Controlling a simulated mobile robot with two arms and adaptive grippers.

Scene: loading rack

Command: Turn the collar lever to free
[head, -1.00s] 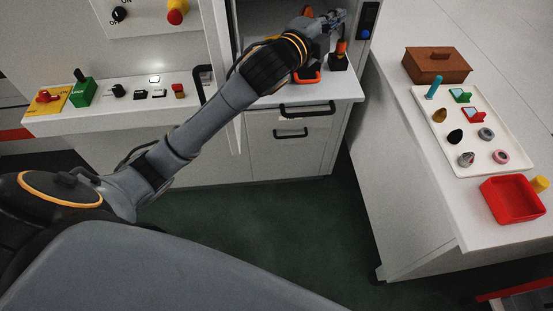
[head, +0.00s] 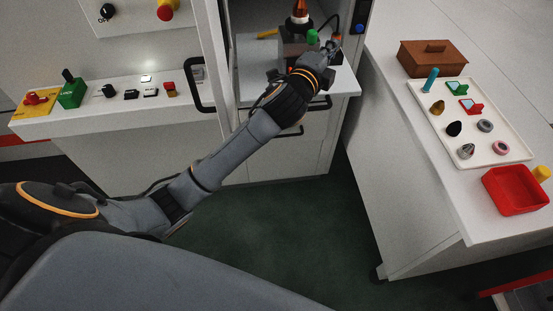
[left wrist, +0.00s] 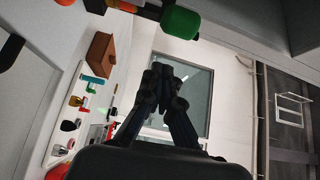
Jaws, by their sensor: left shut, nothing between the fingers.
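Inside the rack opening at the top of the head view stands a dark fixture (head: 291,47) with an orange cone (head: 299,15) on top. A green knob (head: 312,37) sticks out of its right side; it looks like the end of the collar lever. My left gripper (head: 334,43) is just right of the knob, shut and empty. In the left wrist view the green knob (left wrist: 180,23) is at the top on a dark and orange stem, apart from the shut fingertips (left wrist: 162,72). My left arm hides part of the shelf. My right gripper is out of view.
A black-handled door edge (head: 222,60) stands left of my forearm. A switch panel (head: 120,108) is further left. The right-hand table holds a brown box (head: 432,58), a white tray (head: 488,150) of small parts and a red bin (head: 515,190). The floor between is clear.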

